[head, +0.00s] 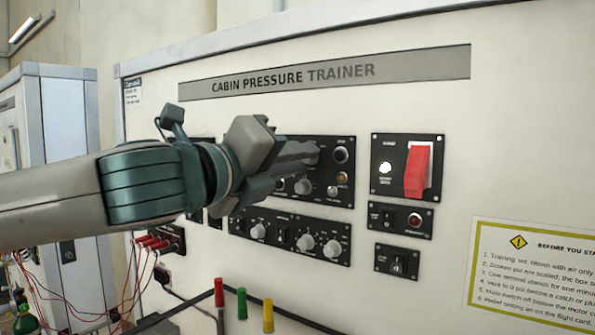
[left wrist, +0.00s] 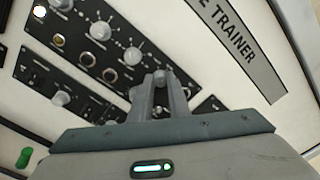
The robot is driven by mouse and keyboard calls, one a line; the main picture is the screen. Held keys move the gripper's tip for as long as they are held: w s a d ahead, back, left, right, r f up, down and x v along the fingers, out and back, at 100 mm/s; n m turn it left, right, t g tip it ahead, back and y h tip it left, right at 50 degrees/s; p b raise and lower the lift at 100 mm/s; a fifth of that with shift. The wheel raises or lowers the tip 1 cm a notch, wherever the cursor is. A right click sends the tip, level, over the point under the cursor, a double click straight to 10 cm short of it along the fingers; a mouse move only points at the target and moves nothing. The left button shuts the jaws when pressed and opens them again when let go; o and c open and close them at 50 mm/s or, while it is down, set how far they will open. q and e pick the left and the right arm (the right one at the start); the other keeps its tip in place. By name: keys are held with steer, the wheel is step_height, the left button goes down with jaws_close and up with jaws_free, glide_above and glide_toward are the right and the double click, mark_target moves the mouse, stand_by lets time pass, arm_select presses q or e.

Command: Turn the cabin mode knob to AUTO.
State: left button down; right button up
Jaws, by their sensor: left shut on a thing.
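The black upper control panel (head: 330,193) is on the white trainer board, under the title strip. My left gripper (head: 311,152) reaches in from the left, with its fingertips at the upper part of this panel. In the left wrist view its two fingers (left wrist: 160,85) are close together, shut on what seems to be a grey knob. The fingers hide most of that knob, and its pointer direction and labels cannot be read. Another grey knob (head: 303,187) on the same panel is free, below the fingertips. I cannot confirm from the lettering which knob is the cabin mode knob.
A lower panel with several grey knobs (head: 306,242) sits below. A red guarded switch (head: 417,170) is to the right, with small switch panels (head: 397,261) under it. Red, green and yellow pegs (head: 242,303) stand in front. Red plugs and cables (head: 160,243) are below my arm.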

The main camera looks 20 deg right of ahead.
arm_select(q)
steer(key=shift+f+n+b, duration=0.1)
steer(key=shift+n+b, duration=3.3)
steer(key=shift+n, duration=2.5)
steer(key=c, duration=1.7)
jaws_free()
steer(key=shift+o, duration=0.2)
